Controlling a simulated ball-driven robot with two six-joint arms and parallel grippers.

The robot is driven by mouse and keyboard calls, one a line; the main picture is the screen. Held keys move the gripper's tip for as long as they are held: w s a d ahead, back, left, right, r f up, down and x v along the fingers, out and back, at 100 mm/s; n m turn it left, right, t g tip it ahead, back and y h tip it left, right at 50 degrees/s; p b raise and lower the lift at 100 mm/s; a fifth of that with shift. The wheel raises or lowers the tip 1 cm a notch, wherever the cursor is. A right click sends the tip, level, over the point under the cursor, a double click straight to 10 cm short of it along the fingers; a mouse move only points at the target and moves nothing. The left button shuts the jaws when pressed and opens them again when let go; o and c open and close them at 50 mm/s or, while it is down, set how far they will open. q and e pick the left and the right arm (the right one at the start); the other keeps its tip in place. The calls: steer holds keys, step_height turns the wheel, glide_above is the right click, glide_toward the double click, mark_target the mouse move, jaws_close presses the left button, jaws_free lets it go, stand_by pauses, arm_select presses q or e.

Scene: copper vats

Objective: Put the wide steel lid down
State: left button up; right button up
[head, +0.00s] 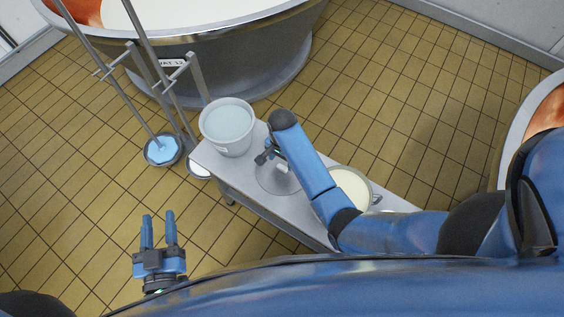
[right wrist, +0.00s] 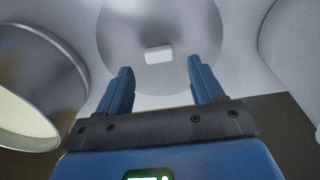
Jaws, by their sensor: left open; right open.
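The wide steel lid (head: 263,183) lies on the grey bench (head: 240,187), partly hidden by my right arm. It also shows in the right wrist view as a round grey disc (right wrist: 125,35) with a white block-shaped knob (right wrist: 158,53). My right gripper (head: 264,156) is over the lid. In the right wrist view this gripper (right wrist: 158,72) is open, with the knob seen between and just beyond the fingertips, not held. My left gripper (head: 158,215) is open and empty over the floor, left of the bench.
A white bucket of pale liquid (head: 228,130) stands at the bench's far left end. A steel pot of creamy liquid (head: 351,188) stands right of the lid, under my right arm. A large vat (head: 215,65) is behind.

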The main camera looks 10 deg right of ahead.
step_height(320, 180, up, 7)
steer(key=shift+r+p, duration=0.15)
steer(key=shift+p, duration=0.25)
stand_by(0.5)
steer(key=w+a+r+n+t+y, duration=0.25)
steer(key=w+r+n+t, duration=0.2)
steer(key=w+t, duration=0.4)
step_height(320, 180, up, 15)
steer(key=n+t, duration=0.6)
steer(key=t, duration=0.5)
glide_above(281, 165)
steer(key=s+d, duration=0.9)
steer(key=s, duration=0.3)
steer(key=s+d+f+m+g+h+p, duration=0.1)
steer(key=s+d+f+h, duration=0.1)
steer(key=s, duration=0.8)
steer(key=shift+s+d+f+g, duration=0.15)
steer(key=shift+d+f+g, duration=0.15)
steer(key=shift+d+g, duration=0.05)
